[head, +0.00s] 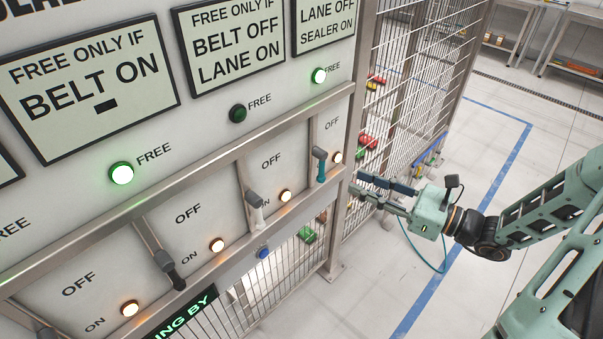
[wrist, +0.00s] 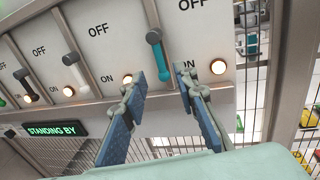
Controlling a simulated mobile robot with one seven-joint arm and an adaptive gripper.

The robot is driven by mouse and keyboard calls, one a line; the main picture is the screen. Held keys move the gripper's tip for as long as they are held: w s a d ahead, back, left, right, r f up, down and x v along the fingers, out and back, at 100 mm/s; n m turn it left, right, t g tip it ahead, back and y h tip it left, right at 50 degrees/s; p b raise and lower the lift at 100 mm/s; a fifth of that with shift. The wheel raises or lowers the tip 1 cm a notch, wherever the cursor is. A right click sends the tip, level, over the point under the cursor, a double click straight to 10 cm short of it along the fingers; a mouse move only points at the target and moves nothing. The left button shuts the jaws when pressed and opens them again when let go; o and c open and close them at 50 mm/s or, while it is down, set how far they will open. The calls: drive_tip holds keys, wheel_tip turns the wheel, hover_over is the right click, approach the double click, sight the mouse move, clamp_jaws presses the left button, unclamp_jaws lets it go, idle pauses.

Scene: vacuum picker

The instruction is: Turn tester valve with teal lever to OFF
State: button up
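The teal lever (head: 321,165) is the rightmost lever on the panel in the head view. In the wrist view the teal lever (wrist: 156,50) hangs low, its grip pointing down towards the ON end, with OFF above and to its right. An orange lamp (head: 338,157) beside it is lit. My gripper (head: 362,186) is to the right of and a little below the lever in the head view.
A white-gripped lever (head: 257,212) and a black lever (head: 170,265) are further left, with lit orange lamps. A lit green FREE lamp (head: 319,75) is above the teal lever. A mesh fence (head: 410,80) stands right of the panel. Open floor is further right.

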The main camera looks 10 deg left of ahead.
sight(321, 175)
drive_tip(key=p+x, duration=0.1)
drive_tip(key=x, duration=1)
drive_tip(key=shift+r, duration=0.15)
drive_tip(key=shift+c, duration=0.3)
clamp_jaws()
